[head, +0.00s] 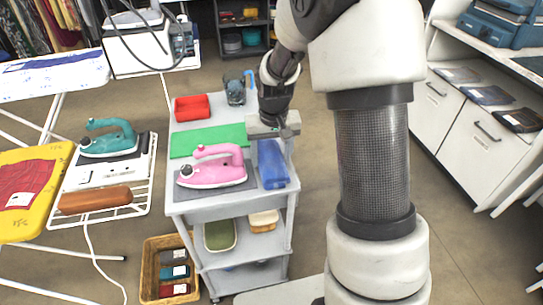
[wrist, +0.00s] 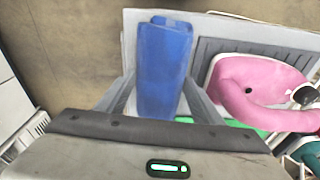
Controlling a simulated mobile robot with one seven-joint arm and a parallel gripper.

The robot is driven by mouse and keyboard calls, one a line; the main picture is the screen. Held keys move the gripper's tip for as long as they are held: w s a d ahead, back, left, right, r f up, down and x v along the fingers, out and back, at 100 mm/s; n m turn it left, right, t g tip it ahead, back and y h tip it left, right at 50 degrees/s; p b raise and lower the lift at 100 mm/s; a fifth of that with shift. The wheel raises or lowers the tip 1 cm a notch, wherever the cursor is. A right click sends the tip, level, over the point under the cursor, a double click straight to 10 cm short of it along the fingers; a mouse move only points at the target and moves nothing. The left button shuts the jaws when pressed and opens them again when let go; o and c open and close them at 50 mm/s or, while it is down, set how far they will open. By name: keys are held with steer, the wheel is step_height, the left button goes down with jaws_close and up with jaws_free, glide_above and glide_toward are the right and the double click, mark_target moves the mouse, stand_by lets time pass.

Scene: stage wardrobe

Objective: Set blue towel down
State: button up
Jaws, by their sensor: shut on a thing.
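The blue towel (head: 271,165) is a folded, upright-looking bundle at the right edge of the grey trolley's top (head: 205,205). It also shows in the wrist view (wrist: 163,70), between the two fingers. My gripper (head: 272,135) is over the right side of the trolley top and is shut on the towel. In the wrist view the fingers (wrist: 160,100) lie on either side of the towel's near end. I cannot tell whether the towel's underside touches the trolley top.
A pink iron (head: 213,168) on a dark mat stands left of the towel. Ironing boards stand at left, white cabinets (head: 470,135) at right. A basket (head: 163,270) is on the floor.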

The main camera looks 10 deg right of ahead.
steer(key=shift+f, duration=0.15)
steer(key=o, duration=1.1)
steer(key=shift+c, duration=0.2)
